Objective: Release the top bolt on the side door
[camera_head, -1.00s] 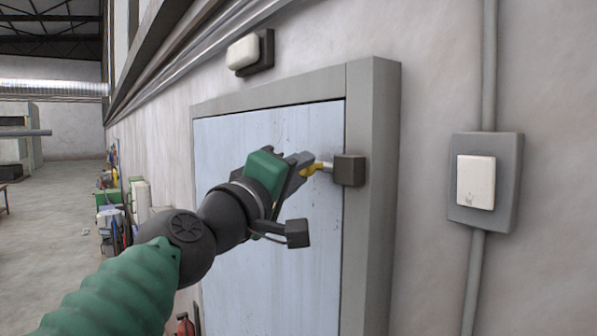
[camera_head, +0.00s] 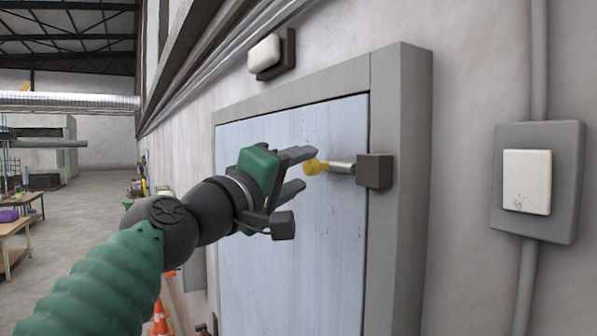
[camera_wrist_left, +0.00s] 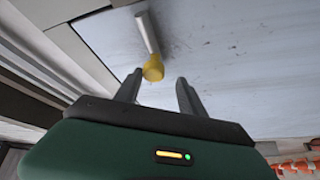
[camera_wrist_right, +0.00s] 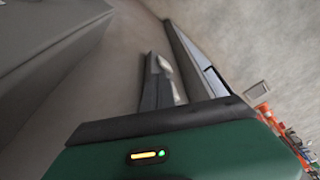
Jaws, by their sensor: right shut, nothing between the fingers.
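The top bolt is a light metal bar (camera_head: 342,167) with a yellow knob (camera_head: 317,166) on its left end. It runs from a dark block (camera_head: 375,171) on the door frame across the upper right of the pale blue side door (camera_head: 290,240). My left gripper (camera_head: 304,171) is open, its fingers just left of the knob. In the left wrist view the knob (camera_wrist_left: 153,69) sits just beyond the gap between the left fingertips (camera_wrist_left: 158,80), with no grip on it. My right gripper (camera_wrist_right: 155,75) is shut and empty in its wrist view; the head view does not show it.
A grey door frame (camera_head: 400,190) stands out from the wall. A grey box with a white switch plate (camera_head: 527,182) is at right, with a vertical conduit. A white lamp (camera_head: 264,53) is above the door. Tables and an orange cone (camera_head: 160,318) are at left.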

